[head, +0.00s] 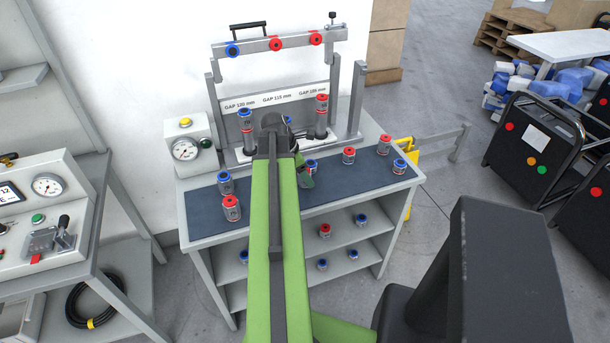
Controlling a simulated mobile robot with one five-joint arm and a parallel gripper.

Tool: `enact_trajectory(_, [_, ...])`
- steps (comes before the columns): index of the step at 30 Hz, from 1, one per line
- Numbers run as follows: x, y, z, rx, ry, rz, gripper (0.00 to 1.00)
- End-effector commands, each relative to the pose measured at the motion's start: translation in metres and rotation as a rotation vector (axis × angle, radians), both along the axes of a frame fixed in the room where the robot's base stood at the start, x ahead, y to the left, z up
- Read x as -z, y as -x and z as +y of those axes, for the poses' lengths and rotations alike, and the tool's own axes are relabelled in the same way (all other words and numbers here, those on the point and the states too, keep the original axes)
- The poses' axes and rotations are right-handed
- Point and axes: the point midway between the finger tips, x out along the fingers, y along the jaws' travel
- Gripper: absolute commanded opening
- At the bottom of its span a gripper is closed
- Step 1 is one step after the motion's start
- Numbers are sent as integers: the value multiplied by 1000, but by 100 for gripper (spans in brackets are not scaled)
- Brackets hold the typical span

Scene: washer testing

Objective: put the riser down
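The risers are grey cylinders with red or blue ends. My gripper (300,168) is at the middle of the bench, at the end of my green arm. My arm hides most of it, so its opening does not show. A blue-ended riser (311,168) shows just right of it; I cannot tell whether they touch. Another blue end (288,120) shows partly behind my wrist, below the middle gap label. A blue-ended stack (246,128) stands at the fixture's left and a red-ended stack (321,117) at its right. What supports the middle one is hidden.
On the dark mat (330,190) stand red risers (231,208), (348,156), (384,145) and blue risers (225,184), (399,167). A gauge box (186,147) stands left. The raised crossbar (255,50) is above the fixture. Several risers lie on shelves below.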

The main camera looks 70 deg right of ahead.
Motion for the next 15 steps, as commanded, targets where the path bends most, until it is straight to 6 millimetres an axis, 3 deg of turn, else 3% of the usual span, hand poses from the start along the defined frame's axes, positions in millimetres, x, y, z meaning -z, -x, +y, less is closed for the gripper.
enact_trajectory(8, [-10,-1,1,0,0,0,62])
enact_trajectory(15, [-52,-12,10,-1,0,0,62])
